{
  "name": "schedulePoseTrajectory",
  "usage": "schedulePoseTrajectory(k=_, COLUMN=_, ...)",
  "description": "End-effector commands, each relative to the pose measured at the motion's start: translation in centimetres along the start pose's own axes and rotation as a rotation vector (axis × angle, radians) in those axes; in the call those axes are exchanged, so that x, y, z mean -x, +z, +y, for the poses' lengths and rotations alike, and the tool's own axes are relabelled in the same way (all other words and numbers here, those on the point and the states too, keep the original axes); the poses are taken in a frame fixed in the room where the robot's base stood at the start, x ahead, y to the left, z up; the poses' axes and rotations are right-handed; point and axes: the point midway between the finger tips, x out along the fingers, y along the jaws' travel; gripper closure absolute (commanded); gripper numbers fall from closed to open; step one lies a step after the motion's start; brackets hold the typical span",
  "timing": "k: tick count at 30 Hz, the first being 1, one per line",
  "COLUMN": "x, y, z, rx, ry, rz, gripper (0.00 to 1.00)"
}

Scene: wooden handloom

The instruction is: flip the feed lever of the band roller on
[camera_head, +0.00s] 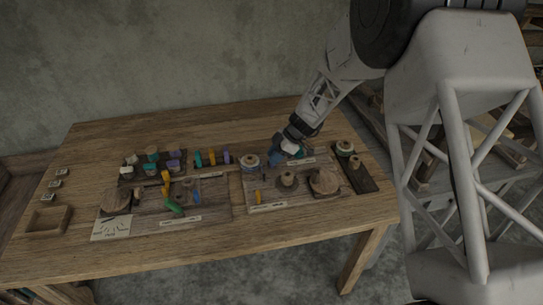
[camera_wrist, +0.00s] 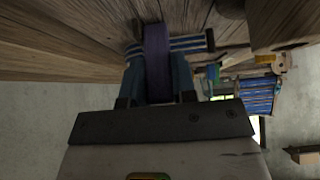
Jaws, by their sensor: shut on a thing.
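My gripper (camera_head: 276,156) is low over the back of the right-hand board (camera_head: 241,196) in the head view. In the wrist view its two blue fingers (camera_wrist: 158,80) are shut on an upright purple piece (camera_wrist: 157,52). A blue-and-white striped band (camera_wrist: 190,44) runs behind the fingers, close to wood. I cannot tell for certain whether the purple piece is the feed lever. In the head view the arm's end hides what is held. A roll with a blue-and-white band (camera_head: 249,163) stands just left of my gripper.
Round wooden knobs (camera_head: 288,179) and a wooden disc (camera_head: 325,181) stand in front of my gripper. A dark tray (camera_head: 366,182) is to the right. Coloured pegs (camera_head: 212,156) and a crowded left board (camera_head: 220,210) are to the left. The table's front strip is clear.

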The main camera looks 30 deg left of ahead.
Motion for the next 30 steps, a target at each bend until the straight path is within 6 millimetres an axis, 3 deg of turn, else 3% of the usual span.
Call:
schedulePoseTrajectory(k=10, x=0.33, y=0.86, z=0.04, rx=0.0, ry=0.001, rz=0.171, gripper=1.0)
schedulePoseTrajectory(k=26, x=0.38, y=0.98, z=0.02, rx=-0.001, ry=0.0, rz=0.199, gripper=1.0)
schedulePoseTrajectory(k=27, x=0.38, y=0.99, z=0.02, rx=-0.001, ry=0.0, rz=0.199, gripper=0.69)
schedulePoseTrajectory(k=30, x=0.38, y=0.97, z=0.02, rx=-0.001, ry=0.0, rz=0.199, gripper=0.53)
